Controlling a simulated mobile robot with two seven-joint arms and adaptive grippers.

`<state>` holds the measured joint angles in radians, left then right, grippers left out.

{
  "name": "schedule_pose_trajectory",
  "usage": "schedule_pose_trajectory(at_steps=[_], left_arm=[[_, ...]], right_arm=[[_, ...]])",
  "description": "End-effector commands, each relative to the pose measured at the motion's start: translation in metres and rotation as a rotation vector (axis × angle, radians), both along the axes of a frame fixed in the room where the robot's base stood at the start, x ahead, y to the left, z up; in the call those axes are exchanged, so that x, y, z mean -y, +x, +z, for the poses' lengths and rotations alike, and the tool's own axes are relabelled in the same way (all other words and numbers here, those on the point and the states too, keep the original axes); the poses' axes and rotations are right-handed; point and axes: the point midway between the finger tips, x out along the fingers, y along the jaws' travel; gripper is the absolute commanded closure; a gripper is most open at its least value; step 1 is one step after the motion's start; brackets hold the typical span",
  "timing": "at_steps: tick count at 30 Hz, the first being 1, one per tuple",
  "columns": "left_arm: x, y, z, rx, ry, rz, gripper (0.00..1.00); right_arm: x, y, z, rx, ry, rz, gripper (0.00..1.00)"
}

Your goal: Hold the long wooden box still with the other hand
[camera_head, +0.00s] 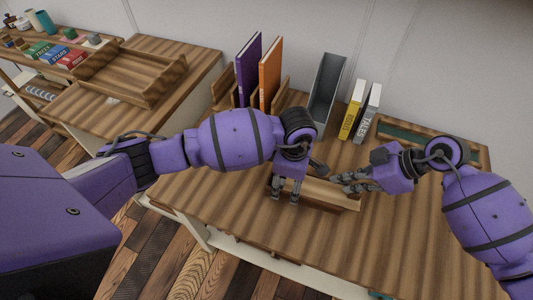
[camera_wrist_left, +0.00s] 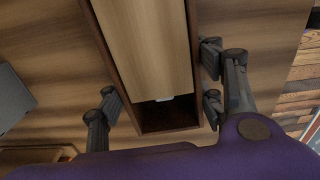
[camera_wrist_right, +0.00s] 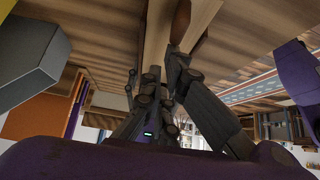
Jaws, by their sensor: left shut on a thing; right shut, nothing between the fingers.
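The long wooden box (camera_head: 328,196) lies on the plank table in front of me. In the left wrist view it has dark side walls and a pale wooden panel (camera_wrist_left: 145,45) between them, with a dark open gap (camera_wrist_left: 168,117) at the near end. My left gripper (camera_head: 285,192) straddles the left part of the box, fingers on both sides, shut on it. My right gripper (camera_head: 344,183) is shut and empty by the box's right part; whether it touches the box is unclear. Its closed fingers also show in the right wrist view (camera_wrist_right: 155,88).
Behind the box stand a purple book (camera_head: 248,68), an orange book (camera_head: 270,72), a grey open holder (camera_head: 326,88), and yellow (camera_head: 352,112) and grey (camera_head: 369,114) books. A tray with a green inside (camera_head: 405,136) lies at the back right. The table's front right is clear.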

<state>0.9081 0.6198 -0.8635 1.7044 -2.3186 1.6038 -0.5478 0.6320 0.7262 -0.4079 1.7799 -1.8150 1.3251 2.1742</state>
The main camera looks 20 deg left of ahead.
Motion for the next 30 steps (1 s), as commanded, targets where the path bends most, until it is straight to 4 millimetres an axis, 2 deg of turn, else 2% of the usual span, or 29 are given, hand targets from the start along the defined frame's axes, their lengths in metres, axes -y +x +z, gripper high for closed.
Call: schedule_pose_trajectory(at_steps=[1, 3, 6, 9, 23, 26, 30], left_arm=[[0.000, 0.003, 0.003, 0.005, 0.000, -0.001, 0.71], [0.000, 0.003, 0.003, 0.005, 0.000, -0.001, 0.71], [0.000, 0.003, 0.003, 0.005, 0.000, -0.001, 0.71], [0.000, 0.003, 0.003, 0.005, 0.000, -0.001, 0.71], [0.000, 0.003, 0.002, 0.005, 0.000, -0.001, 0.71], [0.000, 0.003, 0.002, 0.005, 0.000, -0.001, 0.71], [0.000, 0.003, 0.002, 0.005, 0.000, -0.001, 0.71]], right_arm=[[0.018, 0.000, -0.002, -0.002, -0.009, -0.005, 1.00], [0.037, 0.000, -0.002, -0.002, -0.009, -0.006, 1.00], [0.058, 0.000, -0.001, -0.002, -0.007, -0.005, 1.00], [0.071, 0.000, -0.001, -0.002, -0.005, -0.003, 1.00], [0.076, 0.000, 0.001, 0.000, -0.003, -0.001, 1.00], [0.081, 0.001, 0.007, 0.002, -0.003, -0.002, 1.00], [0.096, 0.001, 0.025, 0.002, -0.005, -0.002, 1.00]])
